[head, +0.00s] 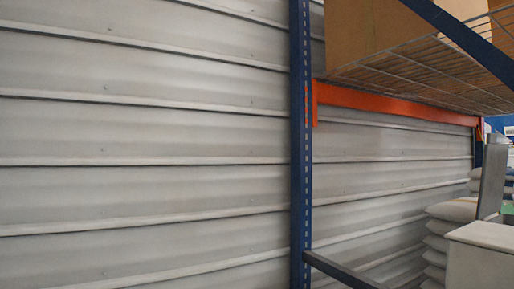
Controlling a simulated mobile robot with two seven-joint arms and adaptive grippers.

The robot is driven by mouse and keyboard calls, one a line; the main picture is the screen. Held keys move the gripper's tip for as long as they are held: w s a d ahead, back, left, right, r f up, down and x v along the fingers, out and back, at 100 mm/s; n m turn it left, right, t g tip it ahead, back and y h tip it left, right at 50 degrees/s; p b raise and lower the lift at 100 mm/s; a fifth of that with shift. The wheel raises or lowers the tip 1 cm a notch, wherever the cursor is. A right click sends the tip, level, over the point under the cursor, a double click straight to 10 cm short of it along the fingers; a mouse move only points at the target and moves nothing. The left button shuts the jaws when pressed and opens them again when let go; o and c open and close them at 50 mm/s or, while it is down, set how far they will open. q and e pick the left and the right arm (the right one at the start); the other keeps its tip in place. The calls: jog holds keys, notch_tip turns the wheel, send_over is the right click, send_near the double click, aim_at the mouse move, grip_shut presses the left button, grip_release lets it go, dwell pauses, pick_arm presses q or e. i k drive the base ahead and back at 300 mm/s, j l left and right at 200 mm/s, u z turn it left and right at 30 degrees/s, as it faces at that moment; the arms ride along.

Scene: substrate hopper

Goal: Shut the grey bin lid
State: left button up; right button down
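At the lower right edge, a pale grey box-like body (478,262) shows its front side and part of its top. It is cut off by the picture's edge. A darker grey flat panel (491,176) stands nearly upright, leaning a little, just behind it. The panel looks like a raised bin lid, but I cannot tell for sure whether it joins the grey body. Neither of my grippers is in view.
A blue rack post (301,150) stands right of centre, with an orange beam (395,103) and a wire shelf (425,72) bearing a cardboard box (365,30). Stacked white sacks (447,212) lie beside the panel. A ribbed metal wall (140,140) fills the left.

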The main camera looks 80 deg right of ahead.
aim_at(492, 187)
jog(key=z, duration=1.8)
